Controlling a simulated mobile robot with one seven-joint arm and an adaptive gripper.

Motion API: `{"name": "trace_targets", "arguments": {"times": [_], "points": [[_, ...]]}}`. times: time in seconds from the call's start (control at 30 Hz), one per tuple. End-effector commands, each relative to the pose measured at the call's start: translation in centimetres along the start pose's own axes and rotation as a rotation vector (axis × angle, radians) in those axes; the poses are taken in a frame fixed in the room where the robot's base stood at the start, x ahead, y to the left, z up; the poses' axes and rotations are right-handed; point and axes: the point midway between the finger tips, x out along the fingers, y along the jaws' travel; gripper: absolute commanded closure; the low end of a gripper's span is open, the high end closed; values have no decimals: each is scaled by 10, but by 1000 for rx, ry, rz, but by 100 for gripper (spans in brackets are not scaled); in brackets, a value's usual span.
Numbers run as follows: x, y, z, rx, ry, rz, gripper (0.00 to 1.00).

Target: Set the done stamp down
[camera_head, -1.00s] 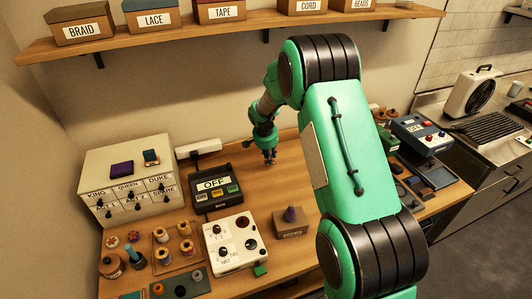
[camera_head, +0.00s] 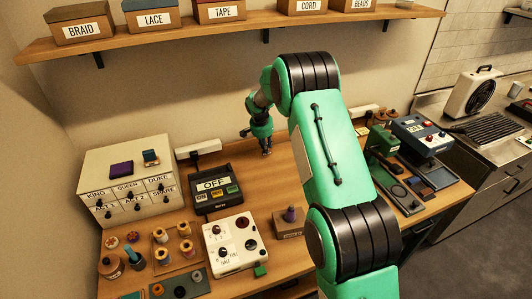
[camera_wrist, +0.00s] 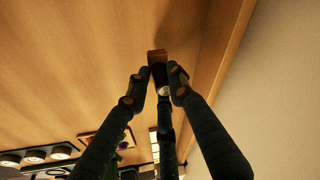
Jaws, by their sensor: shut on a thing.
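My gripper (camera_head: 265,150) is low over the wooden table, near the back wall, right of the black OFF box. In the wrist view, my gripper (camera_wrist: 158,84) has its fingers closed around a small stamp-like thing (camera_wrist: 157,57) with a brown block end and a darker body. I take it to be the done stamp; no lettering on it can be read. In the head view it is too small to make out at the fingertips. I cannot tell whether it touches the tabletop.
The table (camera_head: 252,178) is bare around my gripper. The OFF box (camera_head: 214,187) and white knob panel (camera_head: 232,243) stand to the left. A wooden block (camera_head: 289,228) with a purple-topped piece is nearer the front. A power strip (camera_head: 198,147) lies by the wall.

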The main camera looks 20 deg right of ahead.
Motion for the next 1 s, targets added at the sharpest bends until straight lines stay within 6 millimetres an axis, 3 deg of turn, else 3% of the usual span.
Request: {"name": "trace_targets", "arguments": {"times": [0.43, 0.9, 0.93, 1.0], "points": [[32, 1, 10, 0, -1, 0, 100], [36, 1, 12, 0, -1, 0, 100], [37, 1, 12, 0, -1, 0, 77], [36, 1, 11, 0, -1, 0, 63]]}}
